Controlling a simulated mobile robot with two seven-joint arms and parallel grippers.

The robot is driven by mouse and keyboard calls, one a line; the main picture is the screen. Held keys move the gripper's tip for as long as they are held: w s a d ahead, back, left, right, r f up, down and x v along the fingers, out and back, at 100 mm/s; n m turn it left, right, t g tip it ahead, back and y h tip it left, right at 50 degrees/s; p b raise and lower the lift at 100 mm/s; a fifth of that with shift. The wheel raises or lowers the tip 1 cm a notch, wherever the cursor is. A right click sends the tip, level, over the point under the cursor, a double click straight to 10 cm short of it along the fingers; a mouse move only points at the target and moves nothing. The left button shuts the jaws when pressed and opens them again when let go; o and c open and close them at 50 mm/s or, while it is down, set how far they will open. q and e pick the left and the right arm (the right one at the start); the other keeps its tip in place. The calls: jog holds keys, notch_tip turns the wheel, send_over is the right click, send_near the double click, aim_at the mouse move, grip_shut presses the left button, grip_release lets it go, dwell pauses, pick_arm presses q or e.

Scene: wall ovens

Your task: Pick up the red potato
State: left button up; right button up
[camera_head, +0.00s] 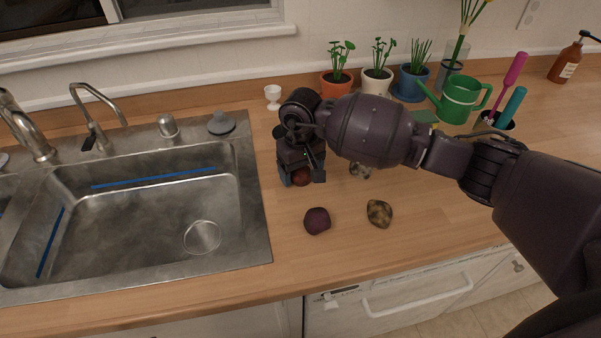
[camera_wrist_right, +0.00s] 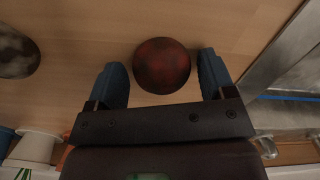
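The red potato (camera_head: 301,177) is on the wooden counter, just right of the sink, partly hidden by my right gripper (camera_head: 302,176). In the right wrist view, the red potato (camera_wrist_right: 162,65) lies between the two blue fingertips of my right gripper (camera_wrist_right: 161,72). The fingers are apart, with a gap showing on each side of the potato. The gripper points down at the counter. My left gripper is not in view.
A dark purple potato (camera_head: 317,221) and a mottled brown potato (camera_head: 379,213) lie nearer the front edge. Another mottled one (camera_head: 360,170) is partly behind my arm. The steel sink (camera_head: 255,215) is left. Potted plants (camera_head: 337,80) and a green watering can (camera_head: 460,98) stand behind.

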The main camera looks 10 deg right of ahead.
jog(key=c, duration=0.8)
